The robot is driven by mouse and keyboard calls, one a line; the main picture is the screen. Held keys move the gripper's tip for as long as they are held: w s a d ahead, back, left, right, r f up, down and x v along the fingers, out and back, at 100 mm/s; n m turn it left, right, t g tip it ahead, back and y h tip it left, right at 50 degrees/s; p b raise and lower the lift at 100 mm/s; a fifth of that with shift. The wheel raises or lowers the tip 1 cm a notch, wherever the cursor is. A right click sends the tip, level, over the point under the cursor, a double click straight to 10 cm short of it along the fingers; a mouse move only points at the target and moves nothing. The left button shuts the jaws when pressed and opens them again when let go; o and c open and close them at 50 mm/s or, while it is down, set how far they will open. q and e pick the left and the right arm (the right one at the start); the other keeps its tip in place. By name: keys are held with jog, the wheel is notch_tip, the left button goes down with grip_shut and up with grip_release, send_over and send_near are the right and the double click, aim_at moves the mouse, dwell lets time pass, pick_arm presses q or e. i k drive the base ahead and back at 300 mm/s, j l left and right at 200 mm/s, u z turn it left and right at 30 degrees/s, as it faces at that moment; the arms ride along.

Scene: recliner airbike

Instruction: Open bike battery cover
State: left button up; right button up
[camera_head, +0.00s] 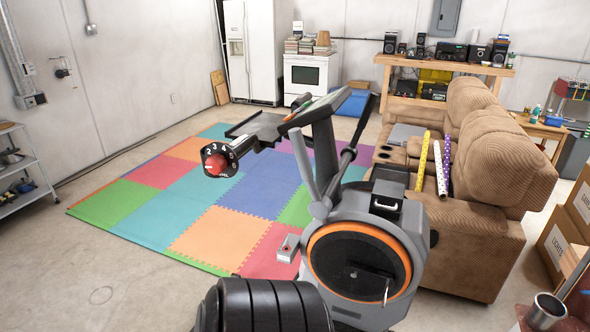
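The exercise bike (405,240) stands in the lower middle of the head view, with a grey body and an orange-ringed round side. A black panel (386,204) with a small silver-edged handle or slot sits on top of its housing; it may be the battery cover, and it looks closed. A dial (217,163) with numbers and a red centre shows at the upper left of the bike. Neither of my grippers is in view, so their position relative to the panel cannot be seen.
A black ribbed object (265,308) fills the bottom middle, in front of the bike. A brown recliner sofa (470,240) stands close on the right, with wrapping rolls (422,160) on it. Coloured floor mats (160,205) lie behind; bare floor is free at left.

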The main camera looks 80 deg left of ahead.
aim_at(385, 194)
jog(key=j+u, duration=0.1)
jog(key=u, duration=1.75)
jog(key=i+j+u, duration=0.15)
jog(key=j, duration=0.2)
jog(key=i+j+u, duration=0.15)
jog(key=j, duration=0.15)
jog(key=i+j+u, duration=0.15)
jog(key=j, duration=0.2)
jog(key=k, duration=0.05)
